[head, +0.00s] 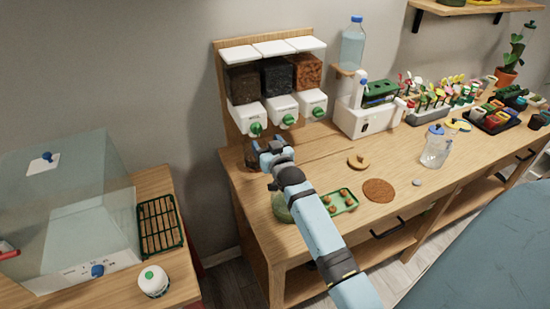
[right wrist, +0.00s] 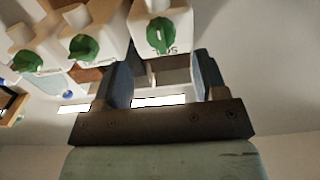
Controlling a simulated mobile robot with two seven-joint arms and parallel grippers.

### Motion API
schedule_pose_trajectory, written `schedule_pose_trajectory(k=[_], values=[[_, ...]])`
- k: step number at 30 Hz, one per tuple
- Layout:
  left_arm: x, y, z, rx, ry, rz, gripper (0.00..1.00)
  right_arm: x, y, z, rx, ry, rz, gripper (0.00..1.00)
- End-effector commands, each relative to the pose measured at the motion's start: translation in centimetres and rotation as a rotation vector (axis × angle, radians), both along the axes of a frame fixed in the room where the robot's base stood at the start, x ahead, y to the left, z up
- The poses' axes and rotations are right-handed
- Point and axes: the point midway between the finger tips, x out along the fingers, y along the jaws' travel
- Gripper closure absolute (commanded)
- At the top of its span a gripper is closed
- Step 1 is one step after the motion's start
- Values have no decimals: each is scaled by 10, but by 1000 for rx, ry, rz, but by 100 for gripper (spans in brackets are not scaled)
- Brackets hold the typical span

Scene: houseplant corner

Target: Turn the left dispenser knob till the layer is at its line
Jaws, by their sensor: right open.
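Three white dispensers hang side by side on a wooden back board. The left dispenser (head: 245,113) holds dark brown material and has a green knob (head: 256,128) on its front. My right gripper (head: 272,152) is open and empty, just below and in front of that knob. In the right wrist view the nearest green knob (right wrist: 160,35) shows beyond the two spread fingers (right wrist: 162,82), apart from them; it appears to be the left one. A glass vessel (head: 250,157) under the left dispenser is mostly hidden by my gripper, so its layer and line cannot be made out. My left gripper is out of view.
The middle knob (head: 289,119) and right knob (head: 317,112) sit close beside. A green tray (head: 342,203), a glass jar (head: 281,208) and a cork disc (head: 379,190) lie near my forearm. A white machine (head: 366,118) stands right of the dispensers.

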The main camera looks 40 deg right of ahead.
Motion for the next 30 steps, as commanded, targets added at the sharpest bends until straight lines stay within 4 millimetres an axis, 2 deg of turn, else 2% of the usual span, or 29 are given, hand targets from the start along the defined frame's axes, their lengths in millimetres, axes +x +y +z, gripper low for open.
schedule_pose_trajectory(k=[1, 6, 12, 30], values=[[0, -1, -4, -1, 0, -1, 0, -13, 4, -3, 0, 0, 0, 34], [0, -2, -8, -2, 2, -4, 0, -46, 11, -2, 0, 1, 0, 34], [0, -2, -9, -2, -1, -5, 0, -67, 17, -1, 0, 0, 0, 34], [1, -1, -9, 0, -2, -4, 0, -71, 17, 0, 0, 0, 0, 34]])
